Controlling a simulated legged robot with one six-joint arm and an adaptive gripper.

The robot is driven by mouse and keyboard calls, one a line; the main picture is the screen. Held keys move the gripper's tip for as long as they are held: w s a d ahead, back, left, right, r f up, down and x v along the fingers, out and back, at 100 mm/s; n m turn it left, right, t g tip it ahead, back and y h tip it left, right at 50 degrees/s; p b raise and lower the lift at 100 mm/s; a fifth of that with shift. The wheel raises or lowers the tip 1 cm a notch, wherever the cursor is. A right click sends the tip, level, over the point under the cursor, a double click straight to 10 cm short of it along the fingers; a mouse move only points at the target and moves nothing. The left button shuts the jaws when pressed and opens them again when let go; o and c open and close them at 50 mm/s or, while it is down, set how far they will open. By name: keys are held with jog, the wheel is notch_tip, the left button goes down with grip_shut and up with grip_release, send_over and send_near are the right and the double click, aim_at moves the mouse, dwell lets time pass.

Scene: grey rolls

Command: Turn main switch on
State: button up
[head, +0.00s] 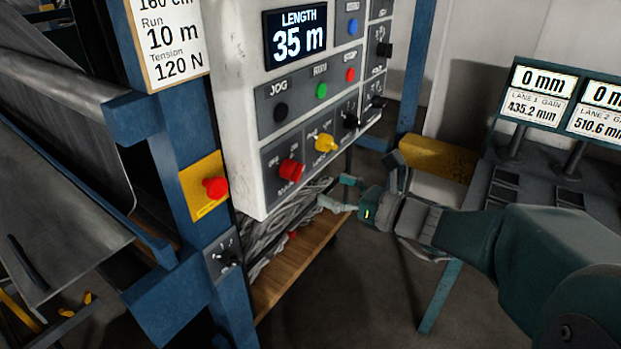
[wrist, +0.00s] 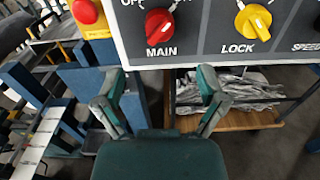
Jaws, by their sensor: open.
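The main switch is a red rotary knob (head: 291,171) at the lower left of the white control box, with OFF and ON marks above it. In the wrist view the red knob (wrist: 158,26) sits above the label MAIN; I cannot tell surely which mark it points to. My gripper (head: 338,192) is open and empty, to the right of the knob and a little below it in the head view. In the wrist view my gripper (wrist: 160,78) has its two fingers spread below the knob, apart from it.
A yellow LOCK knob (head: 326,142) is right of the main switch. A red button on a yellow plate (head: 215,187) is on the blue post at left. JOG, RUN and STOP buttons (head: 321,91) are above. A wooden shelf (head: 285,272) with grey cables lies below.

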jog(key=v, duration=0.2)
jog(key=shift+s+d, duration=0.25)
jog(key=shift+d, duration=0.05)
jog(key=s+a+f+n+g+h, duration=0.2)
jog(key=s+f+n+g+h, duration=0.15)
jog(key=s+n, duration=0.3)
jog(key=s+a+f+n+g+h, duration=0.2)
jog(key=s+n+g, duration=0.2)
jog(key=s+n, duration=0.25)
jog(key=s+d+n+t+h, duration=0.2)
jog(key=s+d+n+h, duration=0.3)
jog(key=d+n+h, duration=0.3)
jog(key=d+n, duration=0.1)
jog(key=n, duration=0.3)
jog(key=shift+f+n+h, duration=0.3)
jog(key=shift+n+h, duration=0.05)
jog(key=shift+n, duration=0.05)
